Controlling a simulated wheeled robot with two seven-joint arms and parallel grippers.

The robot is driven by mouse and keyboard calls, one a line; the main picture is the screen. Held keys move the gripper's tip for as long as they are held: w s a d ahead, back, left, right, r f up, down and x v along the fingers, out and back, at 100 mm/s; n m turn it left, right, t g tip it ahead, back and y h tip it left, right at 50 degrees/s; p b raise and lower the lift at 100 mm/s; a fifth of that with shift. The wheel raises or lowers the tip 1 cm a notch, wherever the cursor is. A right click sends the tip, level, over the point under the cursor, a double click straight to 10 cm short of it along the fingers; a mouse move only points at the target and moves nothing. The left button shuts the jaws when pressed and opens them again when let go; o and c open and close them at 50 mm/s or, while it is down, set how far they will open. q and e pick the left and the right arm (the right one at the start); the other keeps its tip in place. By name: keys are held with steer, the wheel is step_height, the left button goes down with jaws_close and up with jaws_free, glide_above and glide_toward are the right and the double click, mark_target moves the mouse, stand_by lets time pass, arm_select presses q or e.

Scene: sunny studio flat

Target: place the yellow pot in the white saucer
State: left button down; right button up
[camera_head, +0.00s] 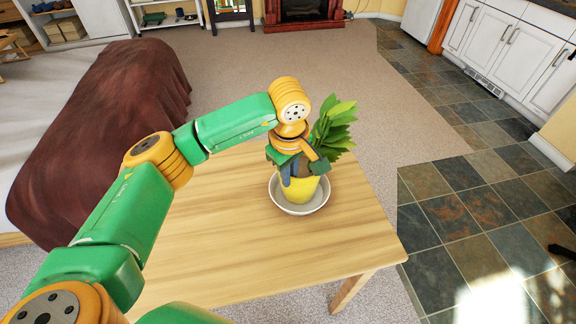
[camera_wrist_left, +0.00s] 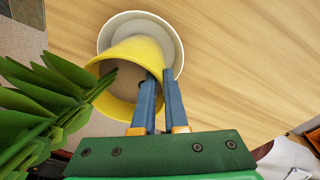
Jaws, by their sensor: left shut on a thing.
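The yellow pot (camera_head: 299,188) holds a leafy green plant (camera_head: 335,128). It appears over the white saucer (camera_head: 325,203) on the wooden table, inside its outline in the head view. The left wrist view shows the pot (camera_wrist_left: 122,50) tilted in the picture, with the white saucer (camera_wrist_left: 112,24) behind it. I cannot tell whether the pot's base touches the saucer. My left gripper (camera_head: 292,174) is shut on the pot's rim, one blue finger inside and one outside, as the wrist view shows (camera_wrist_left: 162,78). My right gripper is out of view.
The wooden table (camera_head: 220,230) is bare around the saucer. Its right edge is a short way from the saucer. A bed with a brown blanket (camera_head: 110,110) is at the left, and white kitchen cabinets (camera_head: 500,50) stand at the far right.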

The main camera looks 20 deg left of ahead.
arm_select(q)
steer(key=c, duration=0.9)
jaws_free()
steer(key=shift+s, duration=0.15)
steer(key=shift+c, duration=0.2)
step_height(320, 180, up, 12)
steer(key=s, duration=0.1)
steer(key=shift+s+d, duration=0.25)
steer(key=shift+d, duration=0.1)
